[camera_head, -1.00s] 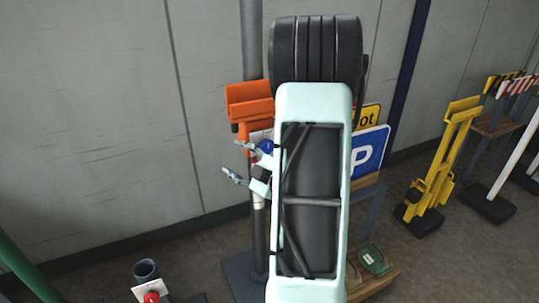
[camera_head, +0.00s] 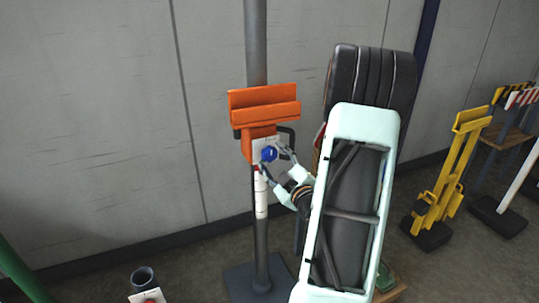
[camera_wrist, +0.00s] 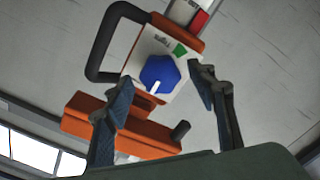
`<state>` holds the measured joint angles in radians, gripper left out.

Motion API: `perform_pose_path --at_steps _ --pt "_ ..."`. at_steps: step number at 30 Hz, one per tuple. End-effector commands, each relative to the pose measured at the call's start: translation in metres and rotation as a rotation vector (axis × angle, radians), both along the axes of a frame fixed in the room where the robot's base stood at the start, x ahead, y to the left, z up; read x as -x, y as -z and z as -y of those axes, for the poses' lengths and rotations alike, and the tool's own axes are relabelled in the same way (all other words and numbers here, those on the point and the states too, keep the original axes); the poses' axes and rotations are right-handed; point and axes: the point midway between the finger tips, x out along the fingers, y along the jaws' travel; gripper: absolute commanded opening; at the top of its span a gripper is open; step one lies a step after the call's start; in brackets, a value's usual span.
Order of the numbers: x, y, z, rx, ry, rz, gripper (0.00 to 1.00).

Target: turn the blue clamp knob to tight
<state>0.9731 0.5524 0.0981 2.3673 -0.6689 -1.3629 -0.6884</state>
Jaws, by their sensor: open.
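The blue clamp knob (camera_head: 268,154) sits on a pale plate on the orange clamp (camera_head: 264,106), which is mounted on a grey post (camera_head: 256,45). In the wrist view the knob (camera_wrist: 160,74) has a white pointer line aimed down, away from the green patch (camera_wrist: 180,50) at the plate's upper right. My gripper (camera_head: 276,162) is open in front of the knob, coming from the right. In the wrist view its two fingers (camera_wrist: 161,95) stand either side, with the knob ahead between them and visible gaps. No contact shows.
A black handle (camera_wrist: 103,45) loops beside the plate. A grey wall stands behind the post. A yellow stand (camera_head: 445,175) is at the right, and a dark tube (camera_head: 143,278) at lower left. The space left of the post is clear.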

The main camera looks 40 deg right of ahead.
Motion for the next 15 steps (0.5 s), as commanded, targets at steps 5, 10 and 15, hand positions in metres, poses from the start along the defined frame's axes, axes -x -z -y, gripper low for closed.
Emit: perform_pose_path --at_steps 5,10,15 --pt "-0.020 0.000 0.004 0.000 -0.002 0.001 0.52" --pt "-0.026 0.000 0.006 0.001 -0.001 -0.001 0.52" --pt "-0.026 0.000 0.006 0.001 -0.001 -0.001 0.52"
